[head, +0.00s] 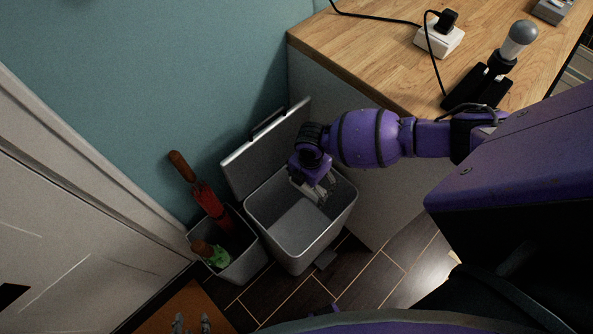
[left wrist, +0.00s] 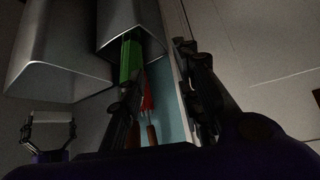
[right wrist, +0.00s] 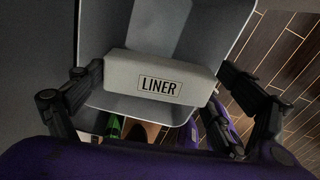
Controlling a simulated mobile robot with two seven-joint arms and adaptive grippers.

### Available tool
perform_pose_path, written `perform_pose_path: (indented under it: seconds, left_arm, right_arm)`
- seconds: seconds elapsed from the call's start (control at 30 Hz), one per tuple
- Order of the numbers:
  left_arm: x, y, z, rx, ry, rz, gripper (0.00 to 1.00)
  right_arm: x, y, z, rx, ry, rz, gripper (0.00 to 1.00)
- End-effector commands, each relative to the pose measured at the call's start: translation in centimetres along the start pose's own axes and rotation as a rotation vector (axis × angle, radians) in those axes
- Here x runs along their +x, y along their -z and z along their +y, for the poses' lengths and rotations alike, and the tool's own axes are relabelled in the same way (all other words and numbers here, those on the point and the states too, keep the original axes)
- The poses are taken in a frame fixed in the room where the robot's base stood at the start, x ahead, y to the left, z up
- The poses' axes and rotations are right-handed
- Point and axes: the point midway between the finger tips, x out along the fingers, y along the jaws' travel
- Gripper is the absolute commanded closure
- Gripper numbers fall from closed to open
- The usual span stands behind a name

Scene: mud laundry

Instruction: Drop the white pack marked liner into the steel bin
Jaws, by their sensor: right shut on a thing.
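The white pack marked LINER (right wrist: 160,88) is held crosswise between the fingers of my right gripper (right wrist: 160,98). It also shows pale in the left wrist view (left wrist: 52,117). In the head view my right gripper (head: 318,190) points down over the open steel bin (head: 290,262), toward the right side of its mouth. The bin's inside looks empty where it shows. Its lid (head: 262,150) stands raised at the back. In the left wrist view my left gripper (left wrist: 160,95) has its fingers apart with nothing held between them. I cannot clearly make it out in the head view.
A smaller grey bin (head: 245,268) beside the steel bin holds a red item (head: 207,199) and a green item (head: 217,256) with wooden handles. A wood-topped counter (head: 370,55) stands at the right, close to my right arm. A white door (head: 70,190) is at the left.

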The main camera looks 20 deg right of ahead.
Motion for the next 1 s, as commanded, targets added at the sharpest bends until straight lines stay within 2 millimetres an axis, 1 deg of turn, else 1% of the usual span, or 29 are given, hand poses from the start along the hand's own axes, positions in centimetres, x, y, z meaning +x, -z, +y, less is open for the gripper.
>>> perform_pose_path:
  seconds: [0.03,0.23,0.37,0.6,0.63,0.67,0.7,1.0]
  left_arm:
    - [0.3,-0.9,0.0,0.002,0.0,-0.013,0.69]
    - [1.3,-2.2,0.1,0.01,-0.002,-0.028,0.69]
    - [1.8,-2.3,0.1,0.014,-0.004,-0.027,0.69]
    - [1.7,-1.9,0.1,0.013,-0.004,-0.021,0.69]
    - [1.7,-2.0,0.1,0.013,-0.003,-0.022,0.69]
    - [1.7,-2.0,0.1,0.013,-0.003,-0.022,0.69]
    - [1.7,-2.0,0.1,0.012,-0.003,-0.022,0.69]
    - [1.5,-2.4,0.1,0.009,-0.001,-0.027,0.69]
  right_arm:
    - [1.2,0.1,-0.3,0.0,0.006,0.003,0.25]
    - [3.6,0.1,-0.3,0.001,0.007,0.002,0.25]
    - [4.1,0.0,-0.2,0.001,0.003,0.0,0.25]
    - [3.9,0.0,0.0,0.002,0.0,-0.001,0.25]
    - [3.9,0.0,0.0,0.002,0.0,-0.001,0.06]
    - [3.9,0.0,0.0,0.002,0.0,-0.001,0.02]
    - [3.9,0.0,0.0,0.002,0.0,-0.001,0.0]
    - [3.9,0.0,-0.1,0.002,0.0,-0.001,0.0]
